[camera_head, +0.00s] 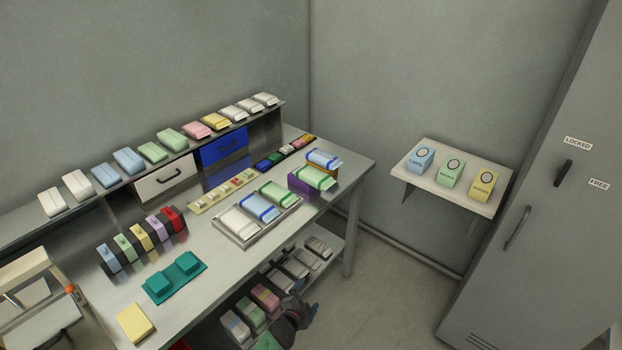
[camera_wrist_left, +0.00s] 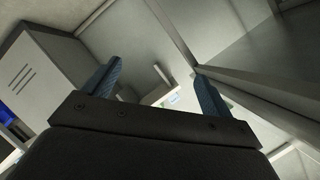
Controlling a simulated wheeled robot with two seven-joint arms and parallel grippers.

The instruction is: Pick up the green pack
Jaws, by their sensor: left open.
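Several green packs show in the head view, and I cannot tell which one the task means. Plain green packs (camera_head: 152,152) lie on the raised shelf. A green pack (camera_head: 251,316) lies on the lower shelf under the table. My left gripper (camera_head: 306,298) is beside that lower shelf, below the table's front edge. In the left wrist view its blue fingers (camera_wrist_left: 158,70) are apart with nothing between them. My right gripper is not in view.
The table (camera_head: 215,265) overhangs the lower shelf (camera_head: 322,258), which holds several packs. A wall shelf (camera_head: 450,190) carries blue, green and yellow boxes. A grey locker (camera_head: 540,200) stands at the right. The floor (camera_head: 400,285) between table and locker is clear.

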